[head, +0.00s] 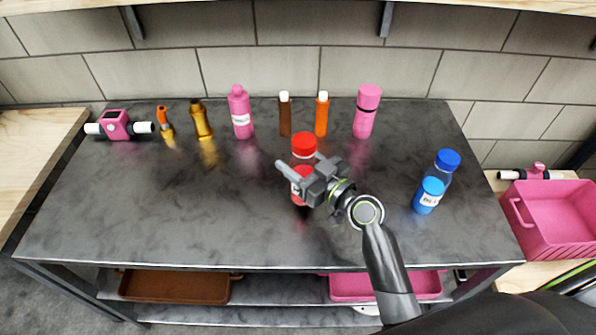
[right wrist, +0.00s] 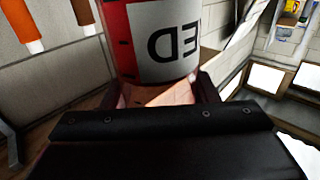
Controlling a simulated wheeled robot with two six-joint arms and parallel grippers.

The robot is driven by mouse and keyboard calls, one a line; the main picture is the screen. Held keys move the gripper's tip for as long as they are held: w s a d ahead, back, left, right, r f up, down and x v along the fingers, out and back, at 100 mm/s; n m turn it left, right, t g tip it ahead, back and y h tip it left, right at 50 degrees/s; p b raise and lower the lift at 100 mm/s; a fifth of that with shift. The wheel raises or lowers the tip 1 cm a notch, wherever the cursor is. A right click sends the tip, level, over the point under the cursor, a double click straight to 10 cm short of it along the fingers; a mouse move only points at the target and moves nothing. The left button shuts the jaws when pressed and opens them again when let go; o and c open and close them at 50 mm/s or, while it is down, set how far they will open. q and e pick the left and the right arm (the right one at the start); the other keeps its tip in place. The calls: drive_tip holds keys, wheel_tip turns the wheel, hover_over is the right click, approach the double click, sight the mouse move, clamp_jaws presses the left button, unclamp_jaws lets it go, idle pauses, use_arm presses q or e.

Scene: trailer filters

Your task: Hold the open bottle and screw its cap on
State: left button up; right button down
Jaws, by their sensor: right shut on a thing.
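A bottle with a red lower part and a white label (head: 297,178) stands upright near the middle of the dark table. A red cap (head: 304,143) shows at its top; I cannot tell whether it is screwed on. My right gripper (head: 299,175) reaches in from the right and is shut on the bottle's red part. In the right wrist view the bottle's labelled side (right wrist: 165,48) fills the top middle, between the fingers of the right gripper (right wrist: 158,92). The gripper partly hides the bottle in the head view. My left gripper is not in view.
A blue-capped bottle (head: 428,197) stands at the right. The left front of the table (head: 170,220) is clear.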

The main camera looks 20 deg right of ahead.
drive_tip(key=shift+f+b, duration=0.3)
drive_tip(key=shift+f, duration=1.5)
drive_tip(key=shift+f, duration=0.1)
drive_tip(key=c, duration=0.6)
unclamp_jaws()
drive_tip(key=shift+o, duration=0.2)
